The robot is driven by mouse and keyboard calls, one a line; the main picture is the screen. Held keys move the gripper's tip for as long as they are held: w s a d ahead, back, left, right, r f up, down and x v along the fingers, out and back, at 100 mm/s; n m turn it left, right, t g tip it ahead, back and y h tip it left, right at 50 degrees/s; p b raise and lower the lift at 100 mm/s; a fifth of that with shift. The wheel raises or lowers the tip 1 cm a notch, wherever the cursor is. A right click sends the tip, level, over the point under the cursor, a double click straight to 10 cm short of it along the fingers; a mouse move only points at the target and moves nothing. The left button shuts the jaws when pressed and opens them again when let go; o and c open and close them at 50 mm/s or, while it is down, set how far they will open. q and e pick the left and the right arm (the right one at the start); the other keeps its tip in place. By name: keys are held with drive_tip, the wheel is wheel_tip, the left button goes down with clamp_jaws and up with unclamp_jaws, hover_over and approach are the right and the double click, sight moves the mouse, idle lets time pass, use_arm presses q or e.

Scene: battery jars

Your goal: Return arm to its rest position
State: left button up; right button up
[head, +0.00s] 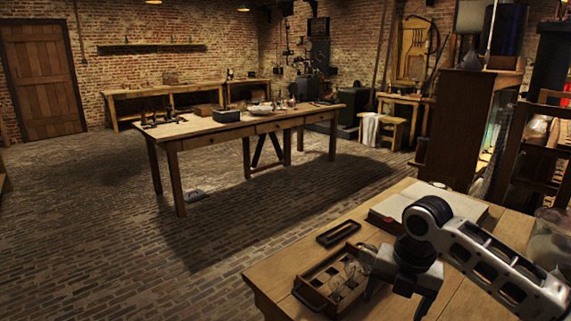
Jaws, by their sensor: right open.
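My right arm comes in from the right edge over the near wooden table (268,276). Its gripper (400,298) points down at the table's front part, with its fingers apart. A wooden tray (312,297) with small compartments and what look like glass jars (336,282) is just left of the gripper. The gripper hides the tray's right end, so I cannot tell if they touch. I see nothing clearly held between the fingers. My left gripper is not in view.
A small dark empty frame (338,233) lies behind the tray. An open book (462,204) lies behind my wrist. A large clear glass vessel (548,243) stands at the right edge, close to my forearm. A long workbench (215,132) stands farther off across open brick floor.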

drive_tip(key=s+a+f+m+t+y, duration=0.2)
drive_tip(key=s+a+f+m, duration=0.2)
drive_tip(key=a+f+m, duration=0.25)
drive_tip(key=s+a+f+m+t+y, duration=0.2)
drive_tip(key=s+a+f+m, duration=0.25)
drive_tip(key=f, duration=0.35)
drive_tip(key=s+d+f+m+t+h, duration=0.1)
drive_tip(key=s+d+f+m+t, duration=0.1)
drive_tip(key=s+m, duration=0.5)
drive_tip(key=s+d+f+m+t+h, duration=0.1)
drive_tip(key=s+d+f+m+t, duration=0.1)
drive_tip(key=s+m, duration=0.4)
drive_tip(key=d+m+t, duration=0.1)
drive_tip(key=m, duration=0.3)
drive_tip(key=shift+s+d, duration=0.3)
drive_tip(key=shift+s, duration=0.05)
